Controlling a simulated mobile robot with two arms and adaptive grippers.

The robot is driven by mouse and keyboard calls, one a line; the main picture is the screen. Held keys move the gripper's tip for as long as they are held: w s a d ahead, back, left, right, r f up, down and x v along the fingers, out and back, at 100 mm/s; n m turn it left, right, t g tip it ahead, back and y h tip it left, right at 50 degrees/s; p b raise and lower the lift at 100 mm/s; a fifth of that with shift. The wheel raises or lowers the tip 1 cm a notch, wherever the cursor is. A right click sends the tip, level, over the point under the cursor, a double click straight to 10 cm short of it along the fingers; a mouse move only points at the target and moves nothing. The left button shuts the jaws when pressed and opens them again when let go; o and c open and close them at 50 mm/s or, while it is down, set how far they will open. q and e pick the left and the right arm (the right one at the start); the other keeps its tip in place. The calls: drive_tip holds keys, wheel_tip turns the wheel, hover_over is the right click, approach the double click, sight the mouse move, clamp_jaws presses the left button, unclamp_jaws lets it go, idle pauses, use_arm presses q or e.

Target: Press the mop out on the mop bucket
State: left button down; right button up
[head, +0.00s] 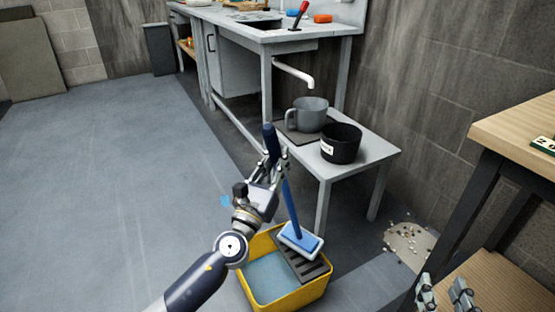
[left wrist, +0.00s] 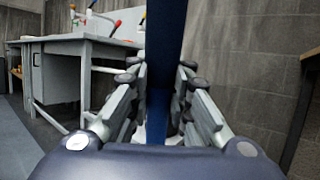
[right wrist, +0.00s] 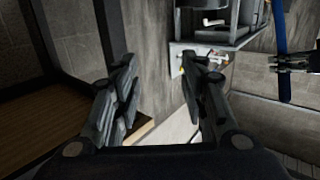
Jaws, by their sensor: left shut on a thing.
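The mop has a blue handle and a flat blue head with a white pad (head: 301,241). My left gripper (head: 274,160) is shut on the upper handle, which leans slightly. The handle also fills the middle of the left wrist view (left wrist: 163,70) and shows at the right of the right wrist view (right wrist: 282,40). The yellow mop bucket (head: 293,300) stands on the floor with bluish water and a dark slotted press grate (head: 312,267). The mop head is at the grate; I cannot tell whether it touches. My right gripper (head: 445,293) is open and empty at the lower right.
A low grey table (head: 372,150) behind the bucket bears a grey mug-like pot (head: 307,115) and a black pot (head: 341,146). A wooden workbench (head: 520,118) stands at the right. Pale rubble (head: 408,240) lies on the floor. The floor at the left is clear.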

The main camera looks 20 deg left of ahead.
sight(273, 157)
use_arm(q)
drive_tip(key=shift+r+p, duration=0.3)
drive_tip(key=shift+r, duration=0.2)
drive_tip(key=shift+r+p, duration=1)
drive_tip(key=shift+r, duration=0.05)
use_arm(e)
drive_tip(key=s+d+f+g+h, duration=0.2)
drive_tip(key=s+f+g, duration=0.4)
drive_tip(key=f, duration=0.5)
drive_tip(key=shift+s+d+f+g, duration=0.2)
drive_tip(key=shift+s+d+g, duration=0.2)
drive_tip(key=shift+d+g, duration=0.3)
